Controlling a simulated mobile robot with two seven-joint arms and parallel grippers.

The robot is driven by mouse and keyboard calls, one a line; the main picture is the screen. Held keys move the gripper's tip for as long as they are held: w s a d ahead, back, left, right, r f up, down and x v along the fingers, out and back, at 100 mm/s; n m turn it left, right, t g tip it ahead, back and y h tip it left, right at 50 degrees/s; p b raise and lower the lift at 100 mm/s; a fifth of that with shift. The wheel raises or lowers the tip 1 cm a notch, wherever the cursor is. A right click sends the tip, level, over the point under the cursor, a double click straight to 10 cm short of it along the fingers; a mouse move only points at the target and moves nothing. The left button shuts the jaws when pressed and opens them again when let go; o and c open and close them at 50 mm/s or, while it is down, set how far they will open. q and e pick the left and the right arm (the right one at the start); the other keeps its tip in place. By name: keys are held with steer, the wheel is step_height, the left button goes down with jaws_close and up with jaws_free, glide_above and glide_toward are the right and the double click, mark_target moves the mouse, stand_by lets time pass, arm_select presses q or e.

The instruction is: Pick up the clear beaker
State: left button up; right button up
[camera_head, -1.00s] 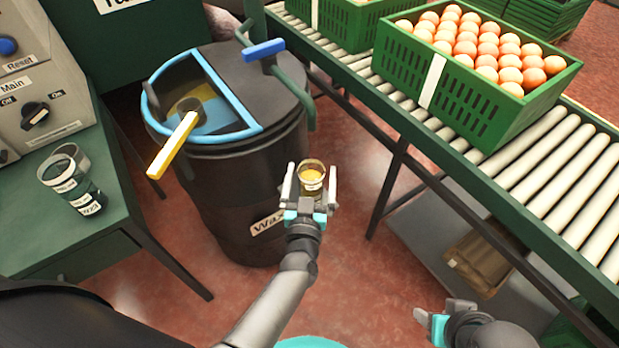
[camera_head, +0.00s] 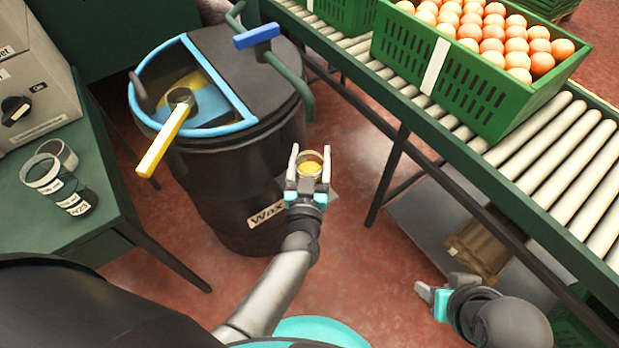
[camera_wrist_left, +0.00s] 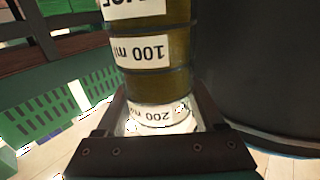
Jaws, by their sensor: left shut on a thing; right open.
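My left gripper (camera_head: 308,172) is shut on a small clear beaker (camera_head: 311,166) that holds yellow-amber liquid. It holds the beaker up in the air, in front of the black wax drum. In the left wrist view the beaker (camera_wrist_left: 152,60) stands between the fingers, with white labels such as "100 ml" and "200 ml" that read upside down. Another clear beaker (camera_head: 42,174) with white labels stands on the green table at the left, apart from both grippers. My right gripper (camera_head: 433,297) is open and empty at the lower right.
The black drum (camera_head: 240,190) has a blue-rimmed opening (camera_head: 215,130) with a yellow-handled ladle (camera_head: 165,140) in it. The green table (camera_head: 100,220) is at the left.

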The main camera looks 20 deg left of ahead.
arm_select(q)
jaws_close()
steer(key=shift+r, duration=0.2)
stand_by(0.5)
